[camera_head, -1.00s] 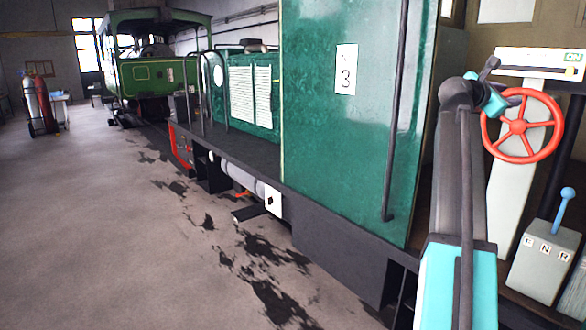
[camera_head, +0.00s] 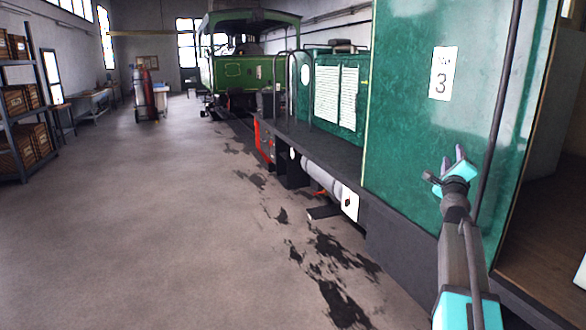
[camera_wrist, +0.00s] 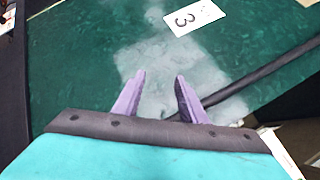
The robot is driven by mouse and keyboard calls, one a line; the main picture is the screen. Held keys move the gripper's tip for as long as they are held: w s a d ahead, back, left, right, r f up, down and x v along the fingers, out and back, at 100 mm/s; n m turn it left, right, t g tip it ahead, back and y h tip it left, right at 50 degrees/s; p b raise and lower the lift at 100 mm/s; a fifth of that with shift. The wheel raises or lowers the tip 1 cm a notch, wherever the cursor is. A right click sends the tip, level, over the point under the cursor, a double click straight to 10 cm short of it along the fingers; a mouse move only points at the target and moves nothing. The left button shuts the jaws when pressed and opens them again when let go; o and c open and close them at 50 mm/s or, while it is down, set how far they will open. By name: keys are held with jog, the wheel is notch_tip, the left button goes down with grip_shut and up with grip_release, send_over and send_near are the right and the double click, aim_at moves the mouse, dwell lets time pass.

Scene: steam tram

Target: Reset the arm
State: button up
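My gripper (camera_head: 453,160) is at the end of my raised arm, in front of the green cab wall (camera_head: 412,110) of the locomotive on the right in the head view. In the wrist view my gripper (camera_wrist: 160,85) shows two purple fingers set apart with nothing between them. Beyond them is the green cab wall (camera_wrist: 90,60) with a white number 3 plate (camera_wrist: 194,16). The same plate (camera_head: 442,73) shows up and left of my gripper in the head view. A dark handrail (camera_wrist: 270,70) runs behind the right finger.
A dark handrail (camera_head: 497,120) stands by the cab's open doorway (camera_head: 550,210). A second green locomotive (camera_head: 250,65), gas cylinders (camera_head: 146,95) and a shelf with crates (camera_head: 22,110) stand further off. The stained floor (camera_head: 170,220) on the left is clear.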

jog(key=w+a+f+n+g+y, duration=0.25)
jog(key=a+f+n+y, duration=0.85)
jog(key=a+f, duration=1)
jog(key=s+a+f+n+g, duration=0.2)
jog(key=s+a+f+n, duration=0.15)
jog(key=f, duration=0.45)
jog(key=s+a+f+n+g+y, duration=0.1)
jog(key=s+a+f+n+g, duration=0.3)
jog(key=f, duration=0.4)
jog(key=s+a+f+n+g, duration=0.1)
jog(key=s+a+f+n, duration=0.15)
jog(key=a+f, duration=0.45)
jog(key=s+f+n+g+h, duration=0.1)
jog(key=s+f+n+g, duration=0.2)
jog(key=s+f, duration=1)
jog(key=s+a+f+n+g+b, duration=0.1)
jog(key=s+f+n+g, duration=0.2)
jog(key=s+f+g, duration=0.4)
jog(key=s+a+f+n+g+h+b, duration=0.1)
jog(key=s+f+n+g, duration=0.2)
jog(key=s+f, duration=1.6)
jog(key=s+g, duration=0.2)
jog(key=s, duration=0.8)
jog(key=shift+a+h, duration=0.25)
jog(key=shift+h, duration=0.05)
